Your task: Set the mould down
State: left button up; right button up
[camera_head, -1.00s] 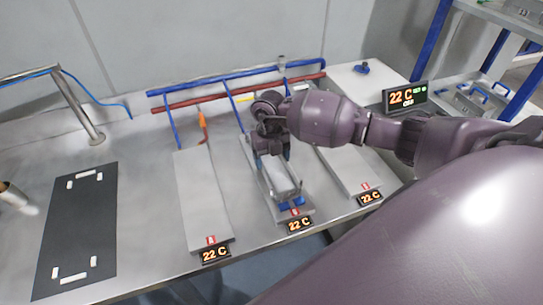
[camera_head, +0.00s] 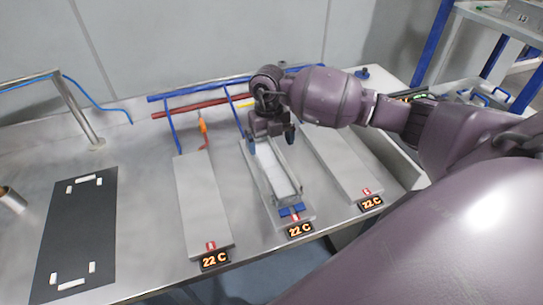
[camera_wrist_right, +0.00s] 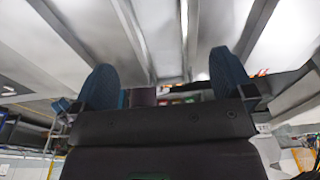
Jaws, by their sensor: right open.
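The mould (camera_head: 282,184) is a long, narrow metal tray with a pale inside and a blue piece (camera_head: 291,211) at its near end. It lies flat along the middle grey plate (camera_head: 306,218). My right gripper (camera_head: 271,141) is open over the far part of the mould, its two dark blue fingers spread to either side. It appears empty and partly hides the mould's far end. The spread fingers also show in the right wrist view (camera_wrist_right: 164,82), with nothing between them. My left gripper is not in view.
Plates flank the middle one on the left (camera_head: 198,205) and right (camera_head: 340,160), both bare, with 22 C displays in front. Blue and red pipes (camera_head: 190,112) run behind. A black mat (camera_head: 80,235) with white corner marks lies farther left.

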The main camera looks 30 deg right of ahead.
jog(key=shift+w+r, duration=0.15)
jog(key=shift+r, duration=1)
jog(key=shift+w+r, duration=0.1)
jog(key=shift+r, duration=1)
